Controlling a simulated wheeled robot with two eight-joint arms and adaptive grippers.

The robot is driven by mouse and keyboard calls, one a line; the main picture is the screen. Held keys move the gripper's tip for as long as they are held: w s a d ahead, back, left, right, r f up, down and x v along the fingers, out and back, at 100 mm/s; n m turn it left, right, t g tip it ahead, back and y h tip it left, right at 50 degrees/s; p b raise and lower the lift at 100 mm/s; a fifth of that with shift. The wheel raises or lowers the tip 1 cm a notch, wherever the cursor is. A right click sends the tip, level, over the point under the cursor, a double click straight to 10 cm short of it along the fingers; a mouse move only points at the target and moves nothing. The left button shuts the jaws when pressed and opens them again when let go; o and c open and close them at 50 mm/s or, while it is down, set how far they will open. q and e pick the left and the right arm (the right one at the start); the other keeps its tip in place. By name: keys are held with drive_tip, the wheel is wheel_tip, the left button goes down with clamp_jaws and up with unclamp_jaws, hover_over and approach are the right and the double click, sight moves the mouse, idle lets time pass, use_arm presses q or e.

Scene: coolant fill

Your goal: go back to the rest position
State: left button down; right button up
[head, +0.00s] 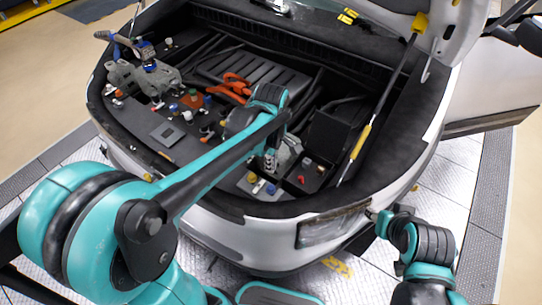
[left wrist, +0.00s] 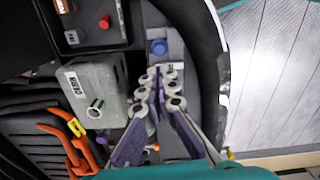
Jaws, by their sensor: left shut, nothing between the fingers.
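My left gripper (head: 270,160) is over the front right part of the open engine bay (head: 300,210) in the head view. In the left wrist view its fingers (left wrist: 161,78) are together with nothing between them. The fingertips point toward a blue cap (left wrist: 158,47), and a gap shows between them and the cap.
The raised hood (head: 440,30) and its yellow-marked strut (head: 361,141) stand at the right. Orange cables (head: 233,87) lie mid-bay. A grey bracket with a blue-handled part (head: 140,70) is at the left. The floor beside the car is clear.

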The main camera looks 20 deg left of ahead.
use_arm(q)
drive_tip(key=shift+r, duration=2.4)
